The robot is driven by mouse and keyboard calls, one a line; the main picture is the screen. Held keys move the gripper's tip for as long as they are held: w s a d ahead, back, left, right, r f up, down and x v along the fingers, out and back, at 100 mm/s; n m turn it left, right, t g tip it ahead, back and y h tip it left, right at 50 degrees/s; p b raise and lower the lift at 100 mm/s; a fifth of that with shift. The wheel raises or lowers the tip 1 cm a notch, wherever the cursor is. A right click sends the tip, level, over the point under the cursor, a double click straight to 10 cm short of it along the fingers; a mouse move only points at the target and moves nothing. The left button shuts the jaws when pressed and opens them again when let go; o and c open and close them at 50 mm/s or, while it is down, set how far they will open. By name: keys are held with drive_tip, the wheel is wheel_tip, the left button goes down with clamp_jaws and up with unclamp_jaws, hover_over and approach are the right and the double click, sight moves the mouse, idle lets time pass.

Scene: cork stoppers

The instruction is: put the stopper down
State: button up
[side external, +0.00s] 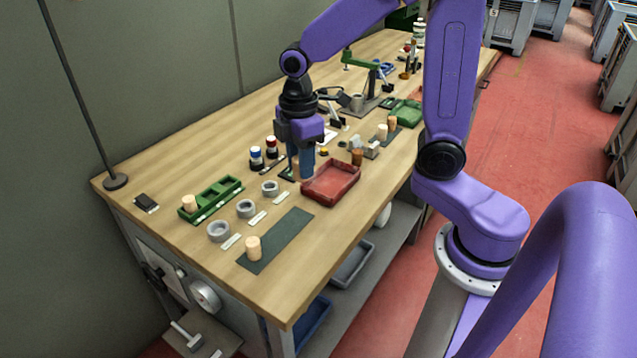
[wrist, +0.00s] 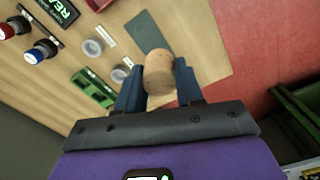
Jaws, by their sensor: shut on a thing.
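My gripper (wrist: 160,88) is shut on a cork stopper (wrist: 158,72), which sits between its two blue fingers in the wrist view. In the side external view the gripper (side external: 302,165) points down beside the red tray, at its left. Another stopper (side external: 253,247) stands upright on the dark green mat (side external: 284,232). One more stopper (side external: 189,203) stands at the near end of the green tray.
A red tray (side external: 331,196) lies right beside the gripper. Several grey rings (side external: 246,208) with white labels lie in a row. The mat's far part is bare.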

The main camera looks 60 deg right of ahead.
drive_tip(key=s+d+f+m, duration=0.2)
drive_tip(key=s+d+m, duration=0.55)
drive_tip(key=d, duration=0.75)
drive_tip(key=shift+n, duration=0.55)
drive_tip(key=w+d+f, duration=0.1)
drive_tip(key=w+f, duration=0.2)
drive_tip(key=w+d+f, duration=0.2)
drive_tip(key=w, duration=0.1)
drive_tip(key=w+d+f, duration=0.2)
drive_tip(key=w+f, duration=0.1)
drive_tip(key=w, duration=0.1)
drive_tip(key=shift+w+d+f, duration=0.1)
drive_tip(key=shift+d+f, duration=0.05)
drive_tip(key=shift+f, duration=0.15)
drive_tip(key=shift+w+d+f, duration=0.1)
drive_tip(key=shift+w+f, duration=0.15)
drive_tip(key=shift+f, duration=0.1)
drive_tip(key=shift+w+f, duration=0.1)
drive_tip(key=shift+f, duration=1.5)
drive_tip(key=shift+f, duration=0.2)
drive_tip(key=o, duration=0.8)
